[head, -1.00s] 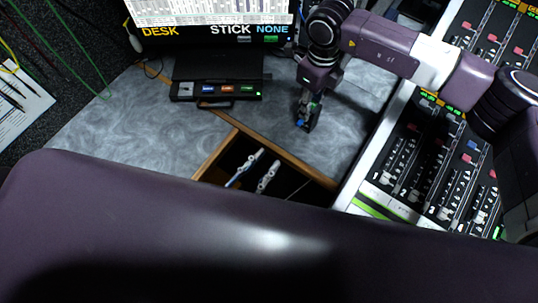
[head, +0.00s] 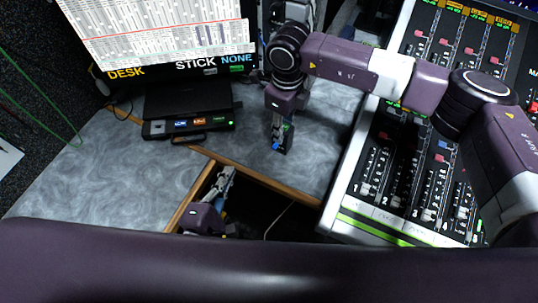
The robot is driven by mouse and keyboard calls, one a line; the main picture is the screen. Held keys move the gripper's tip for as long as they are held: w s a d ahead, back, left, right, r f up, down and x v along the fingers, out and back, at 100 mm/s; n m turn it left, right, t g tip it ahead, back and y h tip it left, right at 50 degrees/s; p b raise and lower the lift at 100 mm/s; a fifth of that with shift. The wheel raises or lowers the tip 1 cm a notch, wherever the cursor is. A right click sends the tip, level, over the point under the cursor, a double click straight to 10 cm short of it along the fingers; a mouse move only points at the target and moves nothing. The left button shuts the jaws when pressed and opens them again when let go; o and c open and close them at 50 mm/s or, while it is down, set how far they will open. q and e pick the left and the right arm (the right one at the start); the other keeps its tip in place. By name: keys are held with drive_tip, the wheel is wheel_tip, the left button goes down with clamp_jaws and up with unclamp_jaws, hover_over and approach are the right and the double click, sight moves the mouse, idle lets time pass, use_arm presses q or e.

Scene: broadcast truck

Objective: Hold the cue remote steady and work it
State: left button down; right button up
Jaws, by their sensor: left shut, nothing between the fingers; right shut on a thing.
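My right gripper (head: 277,138) points down above the grey desk, at the middle of the head view. It is shut on a small dark object (head: 287,149), which I take for the cue remote; blue and green spots show at it. The fingers hide part of it, and its buttons are too small to make out. My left gripper (head: 228,172) is low and left of it, over the dark opening in front of the desk. Its fingers are shut and empty, apart from the remote. My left wrist shows below the fingers.
A black box with small lit displays (head: 188,127) sits on the grey desk (head: 105,165) below a monitor (head: 165,35). A wooden edge (head: 240,168) borders the dark opening. A mixing console (head: 400,190) with faders stands at the right. The desk's left part is clear.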

sight(276, 145)
use_arm(q)
drive_tip(key=s+d+r+n+g+h, duration=0.25)
drive_tip(key=d+n, duration=0.35)
drive_tip(key=n, duration=0.5)
drive_tip(key=shift+t+h, duration=0.25)
drive_tip(key=shift+h, duration=0.2)
drive_tip(key=x, duration=1)
drive_tip(key=shift+w+r, duration=0.15)
drive_tip(key=shift+r, duration=0.2)
drive_tip(key=shift+r, duration=0.1)
